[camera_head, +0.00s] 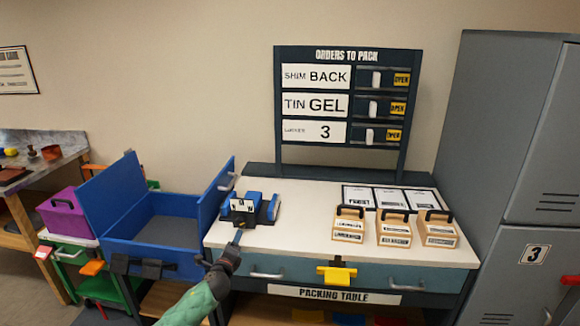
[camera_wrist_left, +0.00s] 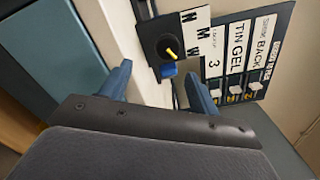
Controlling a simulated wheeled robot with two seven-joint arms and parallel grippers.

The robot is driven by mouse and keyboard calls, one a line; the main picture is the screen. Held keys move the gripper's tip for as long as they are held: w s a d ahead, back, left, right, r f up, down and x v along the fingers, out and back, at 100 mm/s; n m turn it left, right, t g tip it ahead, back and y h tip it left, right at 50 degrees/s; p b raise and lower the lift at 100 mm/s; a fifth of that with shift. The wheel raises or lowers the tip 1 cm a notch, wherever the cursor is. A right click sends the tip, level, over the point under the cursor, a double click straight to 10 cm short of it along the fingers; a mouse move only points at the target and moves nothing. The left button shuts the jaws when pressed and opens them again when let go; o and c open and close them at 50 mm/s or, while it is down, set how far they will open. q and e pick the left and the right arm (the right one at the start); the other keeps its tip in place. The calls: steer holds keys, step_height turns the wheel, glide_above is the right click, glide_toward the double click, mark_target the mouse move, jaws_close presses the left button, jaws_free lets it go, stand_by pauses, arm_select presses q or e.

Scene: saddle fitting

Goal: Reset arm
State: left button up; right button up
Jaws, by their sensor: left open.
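My left gripper (camera_head: 238,240) reaches in from the bottom of the head view, at the front left edge of the white packing table (camera_head: 300,215). It is open, with nothing visible between its two blue fingers in the left wrist view (camera_wrist_left: 160,90). Just beyond it stands a blue and black device (camera_head: 268,208) with a white lettered plate. In the left wrist view a dark block with a yellow-marked round knob (camera_wrist_left: 170,48) lies ahead of the fingers, apart from them. My right gripper is not in view.
A blue open bin (camera_head: 170,262) stands left of the table. Several handled wooden boxes, one at the right (camera_head: 436,228), stand on the table near white cards (camera_head: 390,198). An orders board (camera_head: 345,100) rises behind. Grey lockers (camera_head: 500,150) stand at right. The table's middle is clear.

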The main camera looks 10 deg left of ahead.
arm_select(q)
steer(key=s+d+f+n+g+y, duration=0.1)
steer(key=s+d+f+n+g, duration=0.15)
steer(key=s+f+n, duration=0.4)
steer(key=s+d+f+n+g+y, duration=0.1)
steer(key=s+d+f+n+g, duration=0.15)
steer(key=s+f, duration=0.7)
steer(key=s+d+f+n+g, duration=0.2)
steer(key=s+f+n+g, duration=0.25)
steer(key=s, duration=0.75)
steer(key=s+d+f+n+g+h, duration=0.1)
steer(key=s+d+n+g, duration=0.1)
steer(key=s, duration=1.2)
steer(key=s+d+f+n+g+h, duration=0.1)
steer(key=s+n+g, duration=0.4)
steer(key=s, duration=0.8)
steer(key=shift+s+d+f+n+h, duration=0.4)
steer(key=shift+d+f+n, duration=0.25)
steer(key=shift+d, duration=0.35)
